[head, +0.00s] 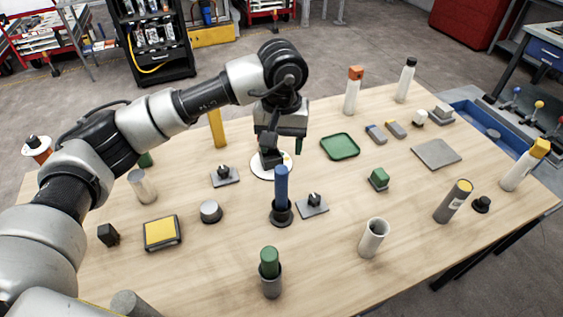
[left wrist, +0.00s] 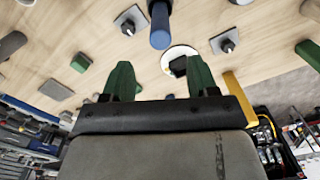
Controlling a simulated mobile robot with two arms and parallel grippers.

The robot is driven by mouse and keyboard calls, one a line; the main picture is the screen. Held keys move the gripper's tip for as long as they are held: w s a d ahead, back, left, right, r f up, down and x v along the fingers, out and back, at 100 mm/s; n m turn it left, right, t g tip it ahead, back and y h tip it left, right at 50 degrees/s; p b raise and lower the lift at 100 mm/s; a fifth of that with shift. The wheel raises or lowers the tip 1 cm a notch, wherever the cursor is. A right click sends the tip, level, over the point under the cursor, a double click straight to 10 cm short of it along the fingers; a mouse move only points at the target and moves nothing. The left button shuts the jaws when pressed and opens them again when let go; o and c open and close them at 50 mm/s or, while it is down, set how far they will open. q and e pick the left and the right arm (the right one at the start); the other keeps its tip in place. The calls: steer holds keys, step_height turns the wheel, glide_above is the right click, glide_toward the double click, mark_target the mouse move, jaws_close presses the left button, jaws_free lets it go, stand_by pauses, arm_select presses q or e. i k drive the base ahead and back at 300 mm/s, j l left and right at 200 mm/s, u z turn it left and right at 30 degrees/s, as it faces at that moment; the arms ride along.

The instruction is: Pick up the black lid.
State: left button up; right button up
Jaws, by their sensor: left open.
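A small black piece (head: 270,160), which looks like the black lid, rests on a round white plate (head: 257,171) near the table's middle. It also shows in the left wrist view (left wrist: 178,66), on the white disc just past my fingertips. My left gripper (head: 281,142) is above the plate, with its green fingers apart and nothing between them. The wrist view shows both fingers (left wrist: 161,78). Part of the plate is hidden by the gripper and a blue cylinder. Another small black cap-like piece (head: 482,204) stands at the table's right. My right gripper is not in view.
The blue cylinder (head: 282,185) stands upright in a dark holder close in front of the plate. A yellow post (head: 217,128) stands behind left. Grey plates with black knobs (head: 313,204) flank the cylinder. A green tray (head: 340,146) lies to the right.

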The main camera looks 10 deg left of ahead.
mark_target(481, 205)
steer(key=k+l, duration=1.25)
